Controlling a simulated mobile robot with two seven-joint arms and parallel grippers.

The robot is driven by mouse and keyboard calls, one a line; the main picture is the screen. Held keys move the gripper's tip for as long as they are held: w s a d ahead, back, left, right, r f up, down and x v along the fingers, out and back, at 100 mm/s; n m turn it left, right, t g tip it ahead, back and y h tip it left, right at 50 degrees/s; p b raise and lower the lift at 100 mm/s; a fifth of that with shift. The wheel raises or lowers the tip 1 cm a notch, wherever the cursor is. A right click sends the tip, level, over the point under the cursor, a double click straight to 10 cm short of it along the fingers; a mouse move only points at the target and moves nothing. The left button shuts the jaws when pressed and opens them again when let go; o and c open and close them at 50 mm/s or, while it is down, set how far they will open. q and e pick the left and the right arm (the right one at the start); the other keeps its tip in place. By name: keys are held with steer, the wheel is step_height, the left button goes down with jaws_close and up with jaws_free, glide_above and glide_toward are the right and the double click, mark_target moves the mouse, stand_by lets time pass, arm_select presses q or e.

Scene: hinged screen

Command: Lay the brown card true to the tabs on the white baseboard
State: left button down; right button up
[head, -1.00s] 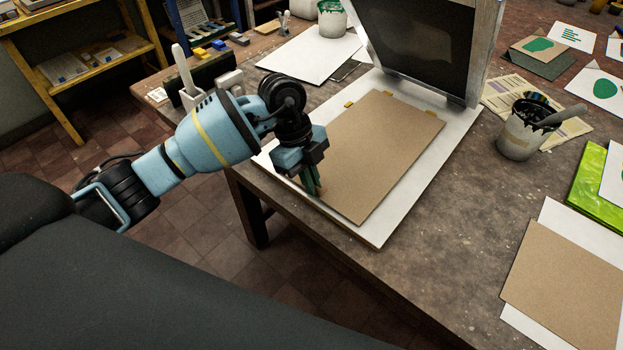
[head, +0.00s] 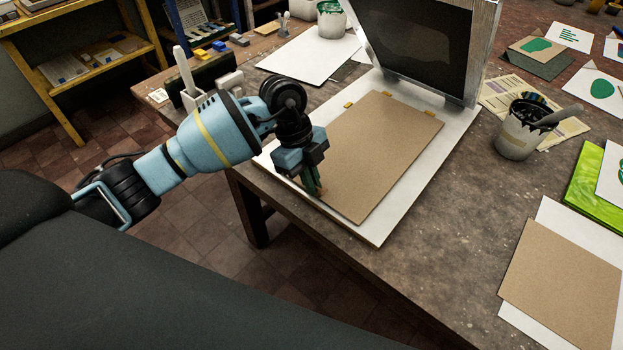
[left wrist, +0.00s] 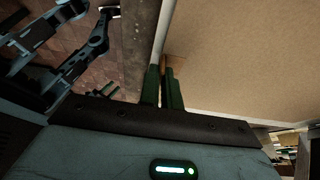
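The brown card (head: 380,150) lies flat on the white baseboard (head: 449,138) below the hinged screen.
The dark screen (head: 420,40) is raised behind the baseboard. Another brown card (head: 560,275) lies on white paper at the right. A paint pot (head: 520,130) stands right of the baseboard. The table between them is clear.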

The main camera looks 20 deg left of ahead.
arm_select(q)
steer(key=shift+w+a+f, duration=0.1)
steer(key=shift+w+a, duration=0.05)
steer(key=shift+w, duration=0.2)
arm_select(e)
steer(key=shift+w+a+r, duration=0.1)
steer(key=shift+r, duration=0.05)
stand_by(0.4)
arm_select(q)
steer(key=c, duration=1.5)
jaws_free()
steer(key=shift+c, duration=0.2)
steer(key=shift+o, duration=0.4)
arm_select(e)
steer(key=shift+r, duration=0.1)
